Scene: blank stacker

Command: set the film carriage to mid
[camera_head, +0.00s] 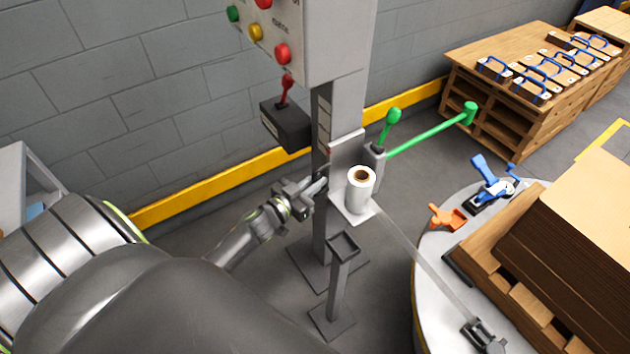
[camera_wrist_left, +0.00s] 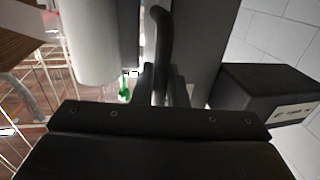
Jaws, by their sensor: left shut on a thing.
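The film carriage (camera_head: 348,150) sits on the grey mast (camera_head: 322,120) and bears an upright white film roll (camera_head: 361,200), with a strip of film stretching down to the right. My left gripper (camera_head: 319,187) is at the carriage's left side, close to the mast. In the left wrist view the gripper (camera_wrist_left: 161,85) is shut on a dark curved handle (camera_wrist_left: 163,30), with the white roll (camera_wrist_left: 88,40) left of it. The head view mostly hides the handle. My right gripper is not in view.
A black box with a red lever (camera_head: 287,125) hangs left of the mast, below a button panel (camera_head: 280,40). A green lever (camera_head: 392,120) and green bar (camera_head: 430,135) are right of it. A short post (camera_head: 342,250) stands below. A turntable (camera_head: 432,260) holds a loaded pallet.

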